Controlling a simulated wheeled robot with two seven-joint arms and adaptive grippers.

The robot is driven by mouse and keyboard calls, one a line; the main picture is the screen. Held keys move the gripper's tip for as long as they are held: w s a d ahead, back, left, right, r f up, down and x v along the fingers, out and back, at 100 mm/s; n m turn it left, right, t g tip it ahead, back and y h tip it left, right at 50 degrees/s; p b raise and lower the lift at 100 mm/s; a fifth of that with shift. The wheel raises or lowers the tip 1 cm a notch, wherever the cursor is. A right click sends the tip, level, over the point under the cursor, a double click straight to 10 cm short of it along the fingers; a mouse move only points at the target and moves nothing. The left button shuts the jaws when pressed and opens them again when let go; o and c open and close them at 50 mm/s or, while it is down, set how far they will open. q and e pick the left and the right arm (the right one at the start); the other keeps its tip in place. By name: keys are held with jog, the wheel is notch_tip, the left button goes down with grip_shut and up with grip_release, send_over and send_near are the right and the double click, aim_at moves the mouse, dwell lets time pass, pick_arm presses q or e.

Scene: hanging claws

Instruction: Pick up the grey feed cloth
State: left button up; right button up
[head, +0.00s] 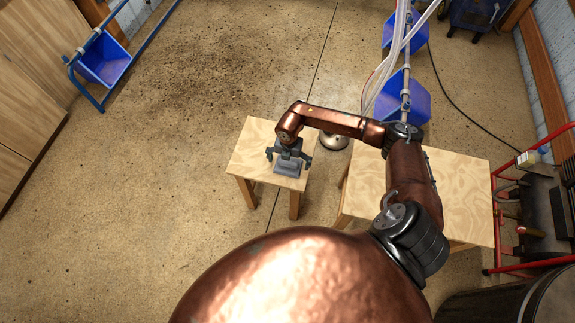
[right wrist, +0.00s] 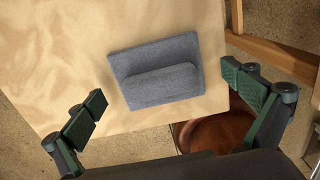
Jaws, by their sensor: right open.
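The grey feed cloth (right wrist: 160,70) lies folded on a small light wooden table, with a raised roll along its lower part in the right wrist view. In the head view the cloth (head: 289,165) shows partly below my right gripper (head: 287,155). In the right wrist view my right gripper (right wrist: 168,105) is open, with one finger to each side of the cloth and apart from it. The gripper appears to be above the table; the exact height cannot be told. My left gripper is not in view.
The small wooden table (head: 249,158) stands left of a larger wooden table (head: 468,188). Blue bins (head: 403,97) and pale hoses stand behind the larger table. A red metal frame (head: 496,215) is at the right. The floor to the left is open.

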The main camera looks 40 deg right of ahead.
aim_at(289, 163)
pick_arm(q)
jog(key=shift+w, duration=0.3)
pick_arm(e)
jog(key=shift+f, duration=0.15)
jog(key=c, duration=1.2)
jog(key=shift+c, duration=0.2)
jog(key=shift+r+p, duration=0.35)
jog(key=shift+r, duration=0.35)
notch_tip(289, 163, up, 3)
jog(key=shift+s+f+p, duration=0.15)
jog(key=shift+p, duration=0.35)
pick_arm(q)
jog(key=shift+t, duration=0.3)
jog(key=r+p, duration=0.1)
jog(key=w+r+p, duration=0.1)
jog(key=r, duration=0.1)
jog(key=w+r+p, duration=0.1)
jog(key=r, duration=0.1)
jog(key=shift+p, duration=0.35)
pick_arm(e)
jog(key=s+a+r, duration=0.2)
jog(key=s+r, duration=0.2)
jog(key=s, duration=0.2)
jog(key=s+a+r, duration=0.2)
jog(key=s+r, duration=0.3)
jog(key=s, duration=0.2)
jog(key=shift+a, duration=0.35)
